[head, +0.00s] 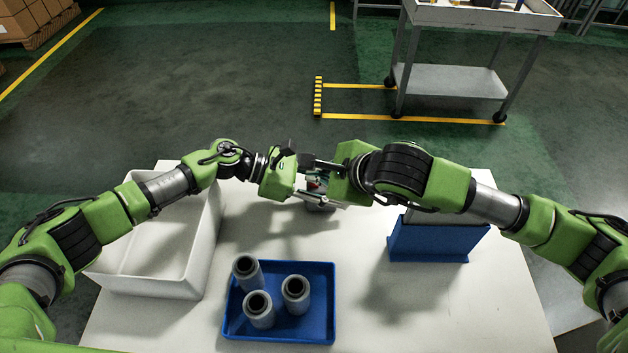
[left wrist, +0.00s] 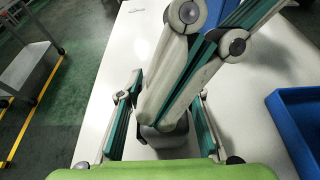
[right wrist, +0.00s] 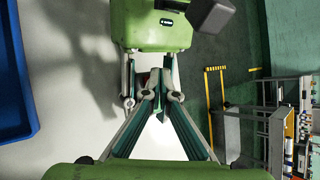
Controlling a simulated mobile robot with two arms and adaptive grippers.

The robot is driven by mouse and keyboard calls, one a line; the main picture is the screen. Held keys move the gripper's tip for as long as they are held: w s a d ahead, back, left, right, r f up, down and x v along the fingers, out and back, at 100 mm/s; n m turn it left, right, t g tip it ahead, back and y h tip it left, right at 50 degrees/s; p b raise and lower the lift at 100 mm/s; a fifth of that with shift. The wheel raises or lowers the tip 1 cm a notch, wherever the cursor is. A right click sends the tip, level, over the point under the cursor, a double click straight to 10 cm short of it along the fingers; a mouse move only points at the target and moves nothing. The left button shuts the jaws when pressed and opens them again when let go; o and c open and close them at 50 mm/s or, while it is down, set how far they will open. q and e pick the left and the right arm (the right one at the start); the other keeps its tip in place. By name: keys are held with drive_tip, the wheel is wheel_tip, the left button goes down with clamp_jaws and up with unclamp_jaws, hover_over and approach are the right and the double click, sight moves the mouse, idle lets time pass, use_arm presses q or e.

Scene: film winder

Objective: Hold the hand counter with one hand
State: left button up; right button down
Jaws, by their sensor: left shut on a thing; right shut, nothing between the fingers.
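A small grey thing, likely the hand counter (head: 318,206), sits low under the grippers near the far edge of the white table; most of it is hidden. In the left wrist view the grey body (left wrist: 168,141) shows between my left fingers, behind my right fingers. My left gripper (head: 312,182) is shut on it, one finger on each side. My right gripper (right wrist: 158,84) is shut and empty. Its fingers reach in between and across the left fingers, very close to the counter; I cannot tell whether they touch it.
A white bin (head: 207,247) stands at left. A blue tray (head: 318,325) with several grey cylinders (head: 296,291) is at front centre. A blue holder (head: 428,243) stands at right under my right arm. The white table (head: 400,310) is clear at front right. A cart (head: 450,80) stands beyond.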

sight(310, 184)
drive_tip(key=shift+r, duration=0.55)
drive_tip(key=shift+r, duration=2.5)
use_arm(q)
drive_tip(key=o, duration=1.1)
drive_tip(key=shift+o, duration=0.2)
drive_tip(key=v, duration=0.7)
drive_tip(key=shift+a+r, duration=0.1)
drive_tip(key=shift+a, duration=0.2)
